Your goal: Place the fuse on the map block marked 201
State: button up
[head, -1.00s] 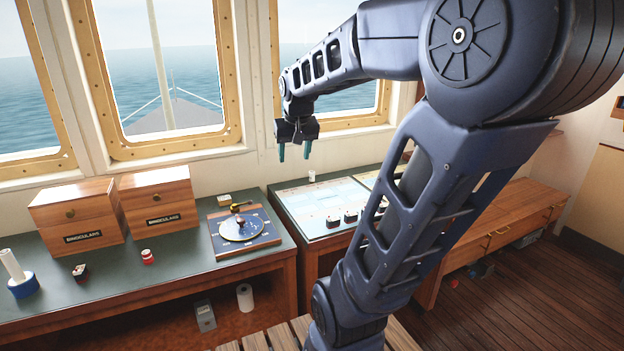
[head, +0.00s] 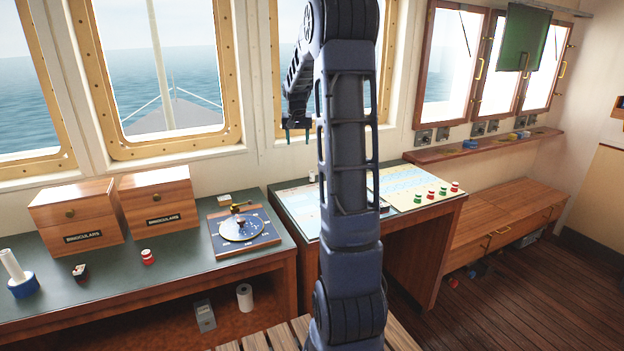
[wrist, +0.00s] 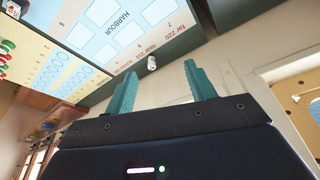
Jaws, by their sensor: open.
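My gripper (head: 298,135) is open and empty, high above the back edge of the chart table in the head view. Its teal fingers (wrist: 160,75) stand apart in the wrist view. A small white cylinder (wrist: 152,62), possibly the fuse, stands near the chart's edge and shows between the fingers; in the head view it is left of my arm (head: 312,177). The chart (wrist: 105,35) has pale printed blocks with "HARBOUR" and number labels. I cannot make out 201. My arm hides the middle of the chart in the head view.
Red and green pegs (head: 438,191) stand on the chart's right part. The left desk (head: 115,265) holds two binocular boxes (head: 158,200), a dial board (head: 243,230), a red-and-white cylinder (head: 148,257) and a blue-based roll (head: 20,280). A shelf (head: 480,147) is under the right windows.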

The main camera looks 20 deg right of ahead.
jog(key=w+d+f+m, duration=0.1)
jog(key=w+d+f, duration=0.5)
jog(key=w+f, duration=0.25)
jog(key=m, duration=0.1)
send_over(312, 172)
jog(key=s+a, duration=0.1)
jog(key=s, duration=0.1)
notch_tip(312, 172, down, 8)
jog(key=shift+g, duration=0.3)
jog(key=shift+w+x, duration=0.15)
jog(key=shift+x, duration=2.5)
jog(key=shift+w+x, duration=0.1)
jog(key=shift+x, duration=2.55)
jog(key=shift+d+r, duration=0.1)
jog(key=c, duration=1.1)
jog(key=shift+r, duration=0.1)
jog(key=shift+c, duration=0.2)
